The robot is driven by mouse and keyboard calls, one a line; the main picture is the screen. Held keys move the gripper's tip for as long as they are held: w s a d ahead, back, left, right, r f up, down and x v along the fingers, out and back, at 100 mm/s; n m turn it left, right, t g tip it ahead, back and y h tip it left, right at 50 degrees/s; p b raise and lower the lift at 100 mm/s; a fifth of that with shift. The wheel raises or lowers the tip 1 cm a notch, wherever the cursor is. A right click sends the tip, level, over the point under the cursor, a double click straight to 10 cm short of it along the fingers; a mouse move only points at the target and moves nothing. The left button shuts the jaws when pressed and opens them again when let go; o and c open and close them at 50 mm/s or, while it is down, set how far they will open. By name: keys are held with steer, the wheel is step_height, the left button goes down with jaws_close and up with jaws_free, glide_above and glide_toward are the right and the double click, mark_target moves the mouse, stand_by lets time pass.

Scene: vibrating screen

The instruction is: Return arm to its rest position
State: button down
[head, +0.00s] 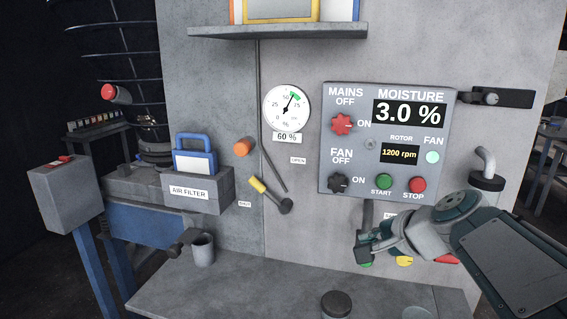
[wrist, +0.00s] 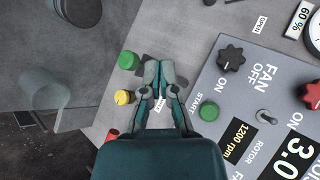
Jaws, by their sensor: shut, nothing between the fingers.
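My gripper (wrist: 151,82) is shut and empty in the wrist view, its fingertips together in front of the grey panel below the control box. In the head view my gripper (head: 364,246) is at the lower right, below the control panel (head: 365,188), with my arm coming in from the right edge. The gripper and wrist partly hide the coloured buttons there. A green button (wrist: 129,60) and a yellow button (wrist: 124,97) lie beside the fingers in the wrist view. I cannot tell whether the fingertips touch the panel.
The control panel carries red and black knobs, START and STOP buttons and a moisture display. A grey ledge (head: 250,285) runs below, with a cup (head: 203,250) and a dark round cap (head: 336,304). A lever (head: 271,195) and shelf (head: 276,32) jut from the wall.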

steer(key=s+a+f+n+g+h, duration=0.1)
steer(key=s+f+n+g+h, duration=0.1)
steer(key=s+f+n, duration=0.3)
steer(key=s+a+f+n+g+h, duration=0.1)
steer(key=s+f+n, duration=0.5)
steer(key=s, duration=0.8)
steer(key=shift+f+n+g+h, duration=0.15)
steer(key=shift+n+g+h, duration=0.25)
steer(key=shift+n+h, duration=0.3)
